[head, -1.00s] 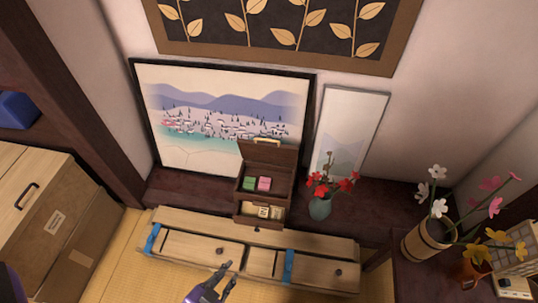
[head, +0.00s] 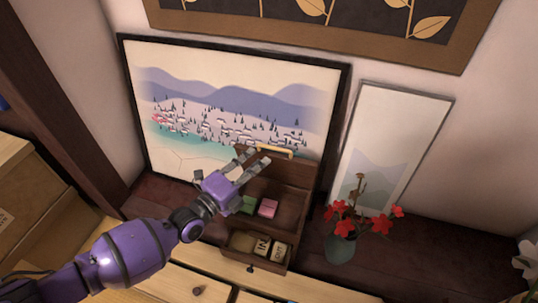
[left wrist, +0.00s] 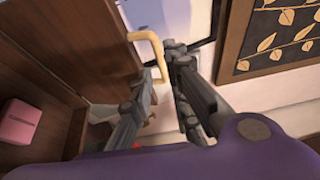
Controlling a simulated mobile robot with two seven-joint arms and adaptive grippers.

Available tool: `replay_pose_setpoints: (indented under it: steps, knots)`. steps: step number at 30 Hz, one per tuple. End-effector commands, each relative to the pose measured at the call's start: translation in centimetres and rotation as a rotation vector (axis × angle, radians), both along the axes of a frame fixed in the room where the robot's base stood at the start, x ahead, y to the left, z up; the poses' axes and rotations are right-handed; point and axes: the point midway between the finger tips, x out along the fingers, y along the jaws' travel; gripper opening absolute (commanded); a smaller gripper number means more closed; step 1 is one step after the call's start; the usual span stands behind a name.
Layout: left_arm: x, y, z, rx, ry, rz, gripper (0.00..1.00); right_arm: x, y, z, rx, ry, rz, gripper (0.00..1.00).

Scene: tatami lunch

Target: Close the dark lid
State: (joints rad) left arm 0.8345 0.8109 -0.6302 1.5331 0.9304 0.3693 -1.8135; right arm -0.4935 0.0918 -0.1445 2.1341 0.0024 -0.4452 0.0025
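The dark lid (head: 290,172) stands raised at the back of a small dark wooden box (head: 287,215). A pale yellow handle (head: 273,151) is on its top edge. In the left wrist view the lid (left wrist: 95,40) is at the upper left, with the handle (left wrist: 148,50) beside the fingers. My right gripper is not in view.
Green (head: 248,205) and pink (head: 267,208) blocks lie in the box. Its lower drawer (head: 243,242) is open with small items. A vase (head: 340,248) of red flowers stands to the right. A landscape picture (head: 170,100) leans behind.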

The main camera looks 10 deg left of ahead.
Motion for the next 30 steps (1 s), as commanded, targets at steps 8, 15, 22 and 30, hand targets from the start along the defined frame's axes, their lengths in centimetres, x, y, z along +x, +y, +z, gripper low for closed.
replay_pose_setpoints:
  steps: [8,15,22,30]
  knots:
    - [3.7,-2.6,-0.1,-0.002,0.003,-0.001,0.16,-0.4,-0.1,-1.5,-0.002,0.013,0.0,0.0]
    - [4.9,-3.5,0.1,-0.001,0.002,-0.002,0.16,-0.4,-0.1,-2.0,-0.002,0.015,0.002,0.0]
    - [4.9,-3.5,0.1,-0.001,0.003,-0.001,0.15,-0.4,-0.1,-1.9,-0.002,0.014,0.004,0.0]
    - [4.9,-3.4,0.1,-0.001,0.003,-0.001,0.0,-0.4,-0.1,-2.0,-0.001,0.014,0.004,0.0]
